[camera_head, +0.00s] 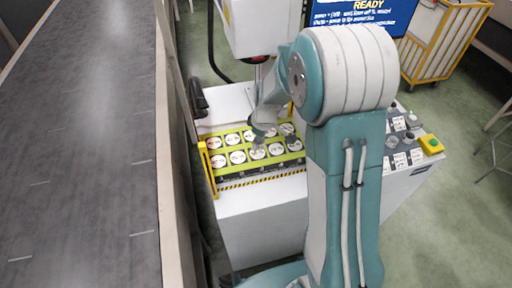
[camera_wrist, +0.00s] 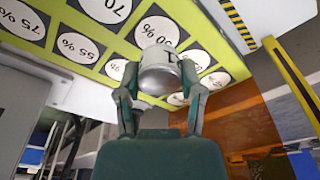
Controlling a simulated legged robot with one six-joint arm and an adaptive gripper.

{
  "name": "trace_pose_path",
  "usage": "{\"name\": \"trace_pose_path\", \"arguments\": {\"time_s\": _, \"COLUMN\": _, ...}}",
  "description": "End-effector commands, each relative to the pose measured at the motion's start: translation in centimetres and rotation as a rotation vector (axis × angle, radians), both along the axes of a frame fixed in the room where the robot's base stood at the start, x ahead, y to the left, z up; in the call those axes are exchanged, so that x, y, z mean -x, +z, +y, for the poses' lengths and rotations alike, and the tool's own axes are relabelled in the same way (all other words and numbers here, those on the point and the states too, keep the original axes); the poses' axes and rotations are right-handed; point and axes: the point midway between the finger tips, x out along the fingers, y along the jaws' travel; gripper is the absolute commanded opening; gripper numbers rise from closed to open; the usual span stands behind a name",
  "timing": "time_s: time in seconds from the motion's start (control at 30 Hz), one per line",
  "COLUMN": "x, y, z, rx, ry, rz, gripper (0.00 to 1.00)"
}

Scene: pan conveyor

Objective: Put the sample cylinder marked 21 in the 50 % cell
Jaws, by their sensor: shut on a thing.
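My gripper (camera_wrist: 160,92) is shut on a silver metal sample cylinder (camera_wrist: 160,72) in the wrist view. A dark mark shows on its side, but I cannot read a number. The yellow-green cell panel (camera_wrist: 190,18) lies beyond it, with round white cells labelled in percent. A cell reading 55 % (camera_wrist: 78,47) is left of the cylinder. The cell just beyond the cylinder (camera_wrist: 157,30) has a label I cannot read surely. In the head view my gripper (camera_head: 260,137) is over the panel (camera_head: 215,171); whether the cylinder touches a cell is unclear.
In the head view, several small grey cylinders (camera_head: 392,142) and white labels are on the right of the white cabinet, by a yellow box with a green button (camera_head: 431,145). A screen reading READY (camera_head: 360,14) stands behind. A dark conveyor (camera_head: 85,150) runs along the left.

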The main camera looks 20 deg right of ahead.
Motion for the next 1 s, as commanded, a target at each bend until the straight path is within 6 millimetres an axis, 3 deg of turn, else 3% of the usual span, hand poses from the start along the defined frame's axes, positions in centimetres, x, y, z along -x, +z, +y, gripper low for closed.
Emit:
{"name": "trace_pose_path", "arguments": {"time_s": 0.17, "x": -0.7, "y": -1.1, "z": 0.5, "rx": 0.000, "ry": 0.000, "rz": 0.000, "gripper": 0.00}}
{"name": "trace_pose_path", "arguments": {"time_s": 0.4, "x": -0.8, "y": -4.2, "z": 0.6, "rx": 0.000, "ry": -0.003, "rz": 0.002, "gripper": 0.00}}
{"name": "trace_pose_path", "arguments": {"time_s": 0.7, "x": -0.8, "y": -4.4, "z": 0.6, "rx": 0.001, "ry": -0.001, "rz": -0.001, "gripper": 0.00}}
{"name": "trace_pose_path", "arguments": {"time_s": 0.73, "x": -0.8, "y": -4.5, "z": 0.6, "rx": 0.000, "ry": -0.001, "rz": -0.001, "gripper": 0.54}}
{"name": "trace_pose_path", "arguments": {"time_s": 0.8, "x": -0.8, "y": -4.4, "z": 0.6, "rx": 0.000, "ry": -0.001, "rz": -0.001, "gripper": 0.84}}
{"name": "trace_pose_path", "arguments": {"time_s": 1.0, "x": -0.8, "y": -4.4, "z": 0.6, "rx": 0.000, "ry": -0.001, "rz": -0.001, "gripper": 0.84}}
